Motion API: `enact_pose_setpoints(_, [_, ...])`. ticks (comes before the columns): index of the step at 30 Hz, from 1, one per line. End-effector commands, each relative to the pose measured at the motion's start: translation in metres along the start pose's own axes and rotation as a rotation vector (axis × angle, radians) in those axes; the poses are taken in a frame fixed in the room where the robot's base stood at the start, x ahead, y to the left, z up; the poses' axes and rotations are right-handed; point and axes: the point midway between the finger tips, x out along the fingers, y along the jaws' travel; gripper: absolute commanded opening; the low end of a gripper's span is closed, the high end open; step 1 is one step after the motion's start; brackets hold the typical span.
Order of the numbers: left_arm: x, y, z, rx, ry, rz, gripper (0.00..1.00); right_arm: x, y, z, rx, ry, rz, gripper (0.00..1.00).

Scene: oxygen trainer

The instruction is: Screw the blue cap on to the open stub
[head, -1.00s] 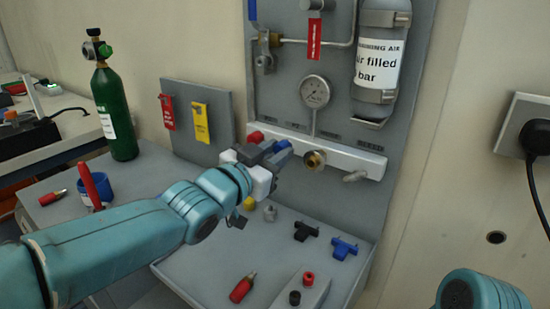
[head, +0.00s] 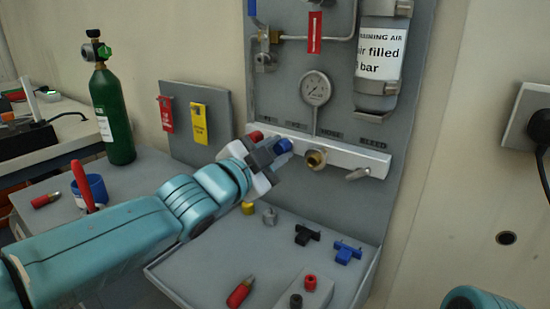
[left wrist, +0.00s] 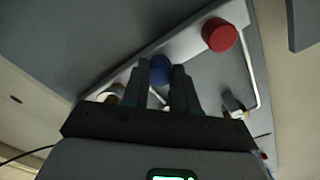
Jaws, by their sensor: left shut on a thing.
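The blue cap (head: 283,146) is at the front of the pale manifold bar (head: 345,157), between the red cap (head: 256,136) and the brass fitting (head: 315,159). My left gripper (head: 272,152) is shut on the blue cap. In the left wrist view the blue cap (left wrist: 160,70) sits between the two dark fingertips, with the red cap (left wrist: 220,35) to its upper right. The open stub is not visible; the cap and fingers cover that part of the bar. I cannot tell whether the cap touches it. My right gripper is out of view.
A gauge (head: 316,88) stands above the bar, and a bleed lever (head: 358,174) lies at its right. Below, the grey shelf holds a black tee piece (head: 307,234), a blue tee piece (head: 347,252) and a red cartridge (head: 240,292). A green cylinder (head: 115,115) stands at left.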

Motion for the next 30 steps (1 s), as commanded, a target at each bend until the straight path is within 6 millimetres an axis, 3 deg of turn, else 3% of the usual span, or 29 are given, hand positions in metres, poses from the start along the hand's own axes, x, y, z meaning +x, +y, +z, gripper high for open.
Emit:
enact_pose_setpoints(7, [0.0,0.0,0.0,0.02,0.0,0.0,0.0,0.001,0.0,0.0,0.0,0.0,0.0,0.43])
enact_pose_setpoints(12, [0.0,0.001,0.001,0.266,0.0,-0.001,0.0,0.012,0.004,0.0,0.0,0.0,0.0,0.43])
enact_pose_setpoints(20, [0.0,-0.001,-0.001,0.306,0.0,0.0,0.0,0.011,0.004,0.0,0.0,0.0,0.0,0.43])
enact_pose_setpoints(26, [0.0,0.001,0.0,0.579,0.0,-0.001,0.0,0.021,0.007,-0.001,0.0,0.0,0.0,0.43])
enact_pose_setpoints(30, [0.0,-0.001,-0.001,0.605,0.0,-0.001,0.0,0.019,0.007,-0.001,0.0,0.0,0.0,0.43])
